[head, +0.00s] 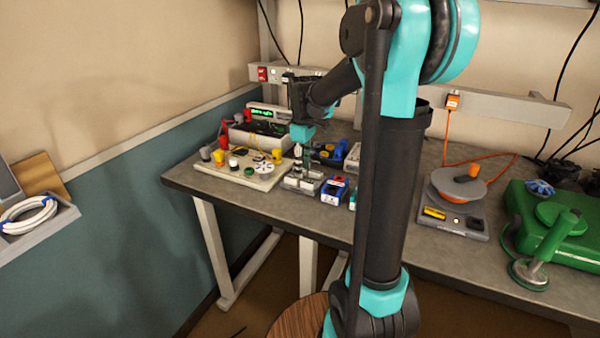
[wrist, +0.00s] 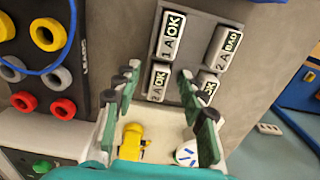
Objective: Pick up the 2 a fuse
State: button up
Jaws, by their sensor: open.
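A grey fuse tray (wrist: 190,65) lies below my gripper in the wrist view, with several pale labelled fuses on it. One fuse marked 2 A OK (wrist: 158,82) shows between my fingers; I cannot tell how far below them it is. Another fuse is marked 2 A BAD (wrist: 222,48) at the upper right. A fuse marked 1 A OK (wrist: 171,35) is at the upper left. The lower right fuse (wrist: 208,86) reads OK; its rating is partly hidden by my right finger. My gripper (wrist: 158,88) is open and empty. In the head view my gripper (head: 300,150) hangs over the fuse tray (head: 303,182).
A dark panel with red, yellow and grey terminals (wrist: 48,35) is left of the tray. A yellow part (wrist: 131,140) and a white round part (wrist: 187,153) show near my gripper's base. A blue device (head: 335,188) stands beside the tray. An orange-wire spool (head: 458,186) is farther right.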

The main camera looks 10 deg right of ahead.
grip_shut()
dwell(0.3)
